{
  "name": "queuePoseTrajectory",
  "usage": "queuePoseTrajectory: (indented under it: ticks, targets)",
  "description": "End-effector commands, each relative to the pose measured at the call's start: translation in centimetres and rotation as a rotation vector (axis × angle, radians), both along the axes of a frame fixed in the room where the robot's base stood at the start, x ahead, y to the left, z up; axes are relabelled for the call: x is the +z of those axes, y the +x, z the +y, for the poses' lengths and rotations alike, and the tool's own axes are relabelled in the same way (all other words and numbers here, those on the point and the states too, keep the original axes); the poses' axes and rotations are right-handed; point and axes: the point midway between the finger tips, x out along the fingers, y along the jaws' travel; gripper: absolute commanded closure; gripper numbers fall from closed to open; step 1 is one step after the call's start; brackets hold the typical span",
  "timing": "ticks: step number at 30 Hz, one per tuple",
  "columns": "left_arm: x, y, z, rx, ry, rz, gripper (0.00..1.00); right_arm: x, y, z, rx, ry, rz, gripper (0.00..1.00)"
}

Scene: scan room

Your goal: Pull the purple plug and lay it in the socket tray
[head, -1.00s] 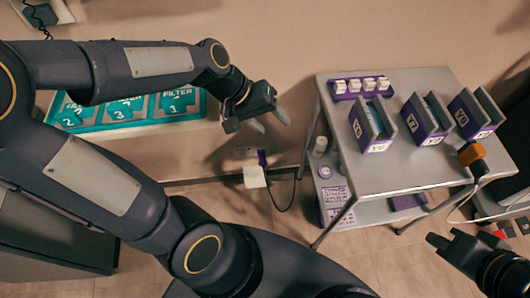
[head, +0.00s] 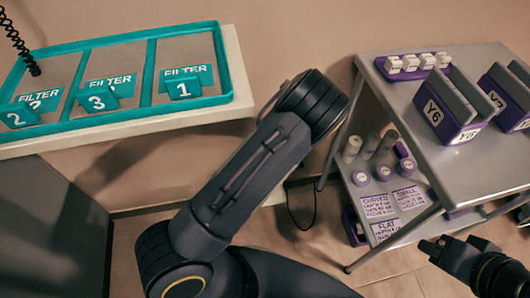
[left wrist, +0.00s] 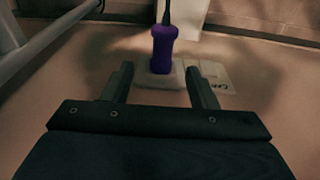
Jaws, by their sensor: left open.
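The purple plug (left wrist: 163,48) stands in a pale socket plate (left wrist: 160,80) on the wall in the left wrist view, with a dark cord at its far end. My left gripper (left wrist: 160,86) is open, its two fingers on either side of the plate and short of the plug; nothing is between them. In the head view my left arm hides the plug and the left gripper. My right gripper (head: 432,247) is at the lower right, away from the plug; its jaw opening is unclear. I cannot pick out the socket tray for certain.
A teal tray (head: 152,75) with numbered filter bays lies on a shelf at the upper left. A grey cart (head: 480,165) at the right bears purple holders, including Y6 (head: 447,108). Its lower shelf holds several cylinders. A dark cord (head: 308,222) hangs by the wall.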

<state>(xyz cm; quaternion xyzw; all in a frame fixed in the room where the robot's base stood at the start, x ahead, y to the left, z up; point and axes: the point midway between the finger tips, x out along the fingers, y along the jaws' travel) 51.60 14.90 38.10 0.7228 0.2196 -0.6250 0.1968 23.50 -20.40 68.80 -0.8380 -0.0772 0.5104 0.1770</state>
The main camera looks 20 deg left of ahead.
Motion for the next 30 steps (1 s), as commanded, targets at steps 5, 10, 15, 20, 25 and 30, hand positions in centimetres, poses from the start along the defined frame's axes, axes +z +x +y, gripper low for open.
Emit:
queuePoseTrajectory:
  ticks: [5,10,15,20,25,30]
  targets:
    - [-1.3,0.2,0.0,-0.005,0.012,-0.002,0.47,-0.6,0.0,0.0,0.000,0.000,-0.001,1.00]
    - [-3.8,0.4,0.2,-0.004,0.011,0.000,0.47,-1.6,0.0,0.0,0.000,0.000,-0.001,1.00]
    - [-6.4,0.7,0.4,-0.005,0.011,0.001,0.47,-2.7,0.0,0.0,0.000,0.000,-0.001,1.00]
    - [-7.8,1.0,0.5,-0.005,0.010,-0.001,0.47,-3.2,0.0,0.0,0.000,0.000,-0.001,1.00]
    - [-8.3,1.0,0.6,-0.006,0.011,-0.001,0.47,-3.3,0.0,0.0,0.000,0.000,-0.001,1.00]
    - [-8.3,1.0,0.6,-0.006,0.010,-0.001,0.47,-3.3,0.0,0.0,0.000,0.000,-0.001,1.00]
